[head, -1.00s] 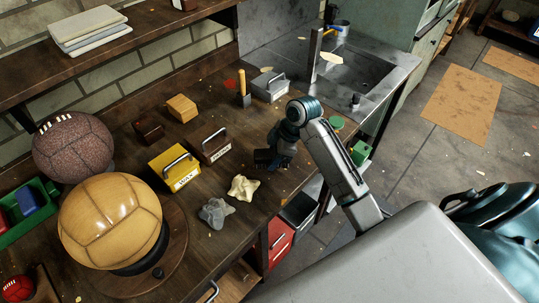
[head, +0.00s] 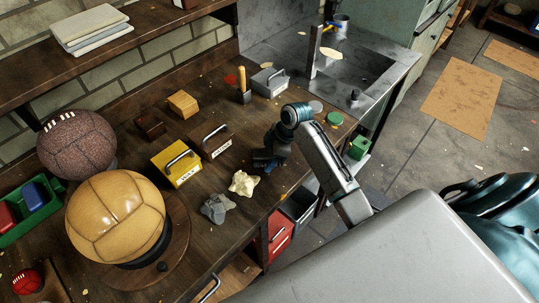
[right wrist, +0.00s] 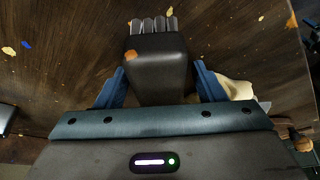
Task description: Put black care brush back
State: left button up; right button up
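The black care brush appears in the right wrist view as a smooth black block (right wrist: 157,62) with a row of grey ridges at its far end. My right gripper (right wrist: 160,82) has its blue fingers on either side of the block. The left finger is close against it and a narrow gap shows at the right finger. In the head view my right gripper (head: 266,163) is low over the table's front part and mostly hides the brush. My left gripper is not in view.
A brown labelled caddy (head: 216,142), a yellow one (head: 176,163) and a grey one (head: 269,83) stand on the wooden table. A cream cloth (head: 243,183) and a grey cloth (head: 217,208) lie near the gripper. A tan ball (head: 115,215) sits at the left.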

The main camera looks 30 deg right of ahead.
jog(key=b+v, duration=0.3)
jog(key=v, duration=0.7)
jog(key=shift+d+r, duration=0.2)
jog(key=shift+r, duration=0.2)
jog(key=shift+s+d+r+b, duration=0.15)
jog(key=shift+r+b, duration=0.15)
jog(key=shift+r, duration=0.4)
